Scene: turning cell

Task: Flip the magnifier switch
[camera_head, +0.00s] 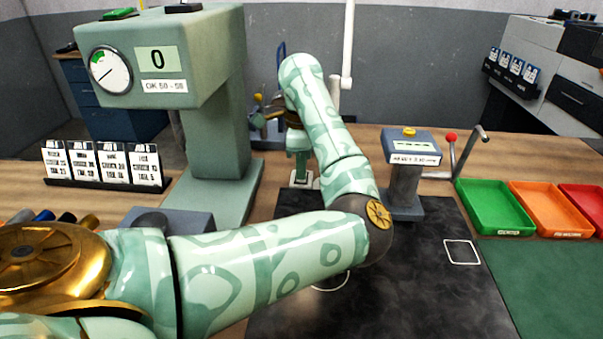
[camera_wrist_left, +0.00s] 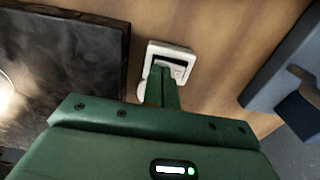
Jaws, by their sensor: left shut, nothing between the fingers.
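The magnifier switch is a small white housing with a dark rocker. In the left wrist view the switch (camera_wrist_left: 185,55) sits on the wooden bench just beyond my fingertips. In the head view the white housing (camera_head: 313,182) shows only partly, at the far edge of the black mat. My left gripper (camera_head: 300,172) is shut and empty, pointing down right at the switch. In the left wrist view its fingers (camera_wrist_left: 161,78) overlap the near side of the housing. I cannot tell whether they touch the rocker. My right gripper is not in view.
A green press-like gauge stand (camera_head: 215,120) rises on the left. A grey display box on a post (camera_head: 404,190) stands right of my forearm. Green (camera_head: 493,231) and orange (camera_head: 550,230) trays lie farther right. A white pole (camera_head: 347,45) hangs behind my arm.

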